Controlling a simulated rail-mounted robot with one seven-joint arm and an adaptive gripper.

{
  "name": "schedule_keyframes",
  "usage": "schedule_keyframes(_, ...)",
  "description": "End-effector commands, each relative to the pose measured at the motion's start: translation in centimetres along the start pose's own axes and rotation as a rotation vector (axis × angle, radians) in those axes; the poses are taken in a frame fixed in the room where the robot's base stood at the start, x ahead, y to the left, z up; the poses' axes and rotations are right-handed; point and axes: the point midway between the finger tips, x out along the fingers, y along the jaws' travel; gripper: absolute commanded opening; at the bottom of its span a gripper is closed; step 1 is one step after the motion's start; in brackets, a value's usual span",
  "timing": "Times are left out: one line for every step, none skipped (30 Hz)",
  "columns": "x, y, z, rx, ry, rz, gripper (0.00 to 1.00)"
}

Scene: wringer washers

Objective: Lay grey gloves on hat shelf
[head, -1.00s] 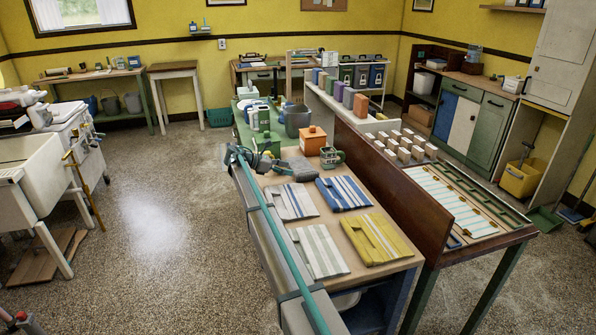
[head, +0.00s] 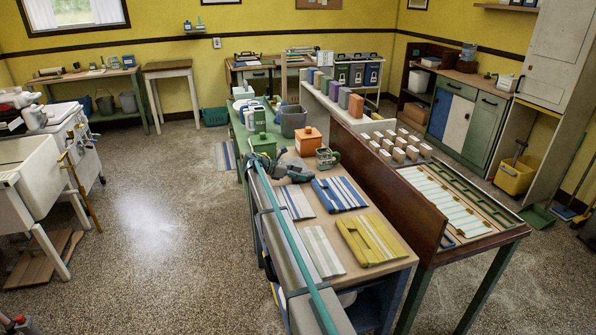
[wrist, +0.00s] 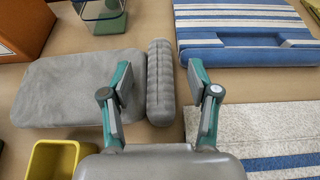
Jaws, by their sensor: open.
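The grey gloves (wrist: 75,92) appear in the wrist view as a flat grey pad with a ribbed grey roll (wrist: 160,85) along its right side. They lie on the wooden bench top (head: 333,222). My gripper (wrist: 160,88) is open, and its two green-and-grey fingers show on either side of the ribbed roll, the left one over the pad's edge. Whether the fingers touch them cannot be told. In the head view my gripper (head: 272,165) is low over the bench and partly covers the gloves (head: 297,168). I cannot tell which shelf is the hat shelf.
Folded striped cloths lie nearby: blue (head: 338,194), yellow (head: 372,240) and white-grey (head: 322,251). An orange box (head: 308,142), a green-framed item (head: 327,158) and a yellow cup (wrist: 52,160) stand close. A brown board (head: 392,180) walls the bench's right side.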

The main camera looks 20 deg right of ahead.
Motion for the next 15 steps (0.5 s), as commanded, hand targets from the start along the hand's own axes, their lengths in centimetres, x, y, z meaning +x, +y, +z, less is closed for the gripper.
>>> schedule_keyframes(-0.01,0.0,-0.01,0.0,0.0,0.0,0.55)
schedule_keyframes(-0.02,0.0,-0.01,0.0,0.0,0.0,0.5)
schedule_keyframes(-0.02,-0.01,-0.01,0.0,0.0,0.0,0.44)
schedule_keyframes(-0.02,0.0,-0.01,0.0,0.0,0.0,0.39)
schedule_keyframes(-0.03,0.0,-0.01,0.0,0.0,0.0,0.34)
schedule_keyframes(-0.03,-0.01,-0.01,0.0,0.0,0.0,0.27)
schedule_keyframes(-0.03,-0.01,-0.01,0.0,0.0,0.0,0.22)
schedule_keyframes(-0.03,-0.01,-0.01,0.0,0.0,0.0,0.17)
schedule_keyframes(-0.04,-0.01,-0.01,0.0,0.0,0.0,0.1)
schedule_keyframes(-0.04,-0.01,-0.01,0.0,0.0,0.0,0.05)
schedule_keyframes(-0.04,-0.01,-0.01,0.0,0.0,0.0,0.0)
schedule_keyframes(-0.04,-0.01,-0.01,-0.001,0.0,0.0,0.0)
schedule_keyframes(-0.05,-0.01,-0.01,0.0,0.0,0.0,0.0)
schedule_keyframes(-0.05,-0.01,-0.01,0.0,0.0,0.0,0.0)
schedule_keyframes(-0.06,0.0,0.03,0.0,0.0,0.0,0.0)
